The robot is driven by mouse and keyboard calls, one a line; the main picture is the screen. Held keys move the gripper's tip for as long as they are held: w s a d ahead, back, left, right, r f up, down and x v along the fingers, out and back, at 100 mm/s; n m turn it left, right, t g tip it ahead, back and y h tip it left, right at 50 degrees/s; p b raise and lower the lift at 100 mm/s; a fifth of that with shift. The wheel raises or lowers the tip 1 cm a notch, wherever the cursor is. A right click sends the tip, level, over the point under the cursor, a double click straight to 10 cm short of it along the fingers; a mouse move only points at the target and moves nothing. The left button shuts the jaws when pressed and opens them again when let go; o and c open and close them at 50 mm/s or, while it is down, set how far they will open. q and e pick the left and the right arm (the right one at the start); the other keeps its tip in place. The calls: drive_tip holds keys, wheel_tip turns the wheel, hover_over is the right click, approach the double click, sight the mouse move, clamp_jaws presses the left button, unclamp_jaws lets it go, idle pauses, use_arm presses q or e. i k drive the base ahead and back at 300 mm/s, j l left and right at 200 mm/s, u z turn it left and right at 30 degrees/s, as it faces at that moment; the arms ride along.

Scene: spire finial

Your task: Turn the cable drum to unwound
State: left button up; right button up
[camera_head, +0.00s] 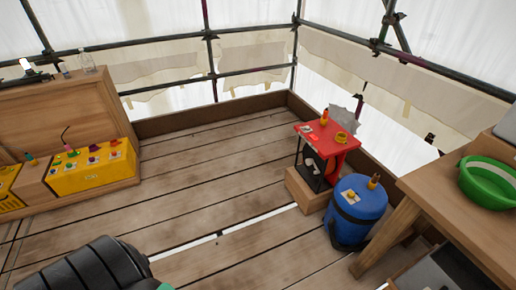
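I cannot make out a clear cable drum with a cable on it. A blue round drum-shaped container (355,212) stands upright on the plank floor at the right, with a small yellow-orange bottle and a pale label or card on its lid. A red-topped stand (326,138) on a wooden block is just behind it, with a curved red part on its side and small yellow and orange items on top. Neither of my grippers shows in this view. A black ribbed shape (92,268) at the lower left edge is cut off, and I cannot tell what it is.
A wooden bench (436,200) at the right holds a green basin (490,182). A yellow box (92,168) with small coloured items stands at the left by a wooden cabinet (55,116). The plank floor (215,175) in the middle is clear, with a narrow gap between boards.

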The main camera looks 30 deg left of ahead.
sight(314, 163)
drive_tip(key=u, duration=0.5)
drive_tip(key=i+j+z, duration=0.45)
drive_tip(key=i+j, duration=0.15)
drive_tip(key=i, duration=0.35)
drive_tip(key=i+j+z, duration=0.4)
drive_tip(key=i+j, duration=0.5)
